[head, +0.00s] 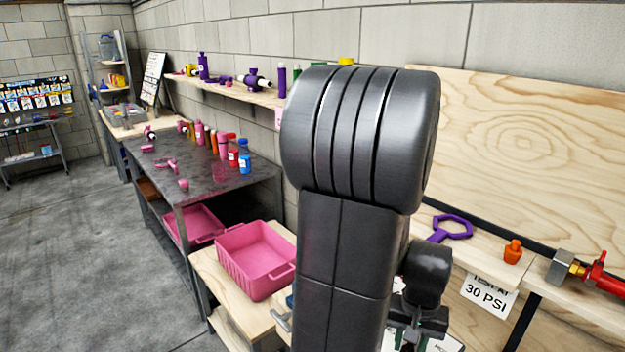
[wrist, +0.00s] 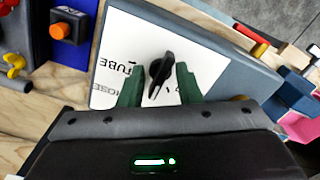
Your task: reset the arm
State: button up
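My gripper (wrist: 158,88) is open in the wrist view. Its two green fingers stand apart, with a black knob (wrist: 160,68) showing between and just beyond their tips. Gaps show on both sides of the knob, and I cannot tell how deep it sits between the fingers. The knob is on a white plate (wrist: 200,57) lettered "TUBE" and "HOSE", set on a grey-blue box (wrist: 235,72). In the head view my arm stands large in the middle, and my gripper is partly visible low behind it; the knob is hidden there.
An orange knob on a blue panel (wrist: 71,59) lies left in the wrist view. In the head view a pink bin (head: 232,262) sits on a low wooden bench left of my arm. A purple ring tool (head: 452,228) and orange fitting (head: 513,251) lie on the right shelf. Open floor (head: 90,250) is at left.

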jog(key=shift+n, duration=1.2)
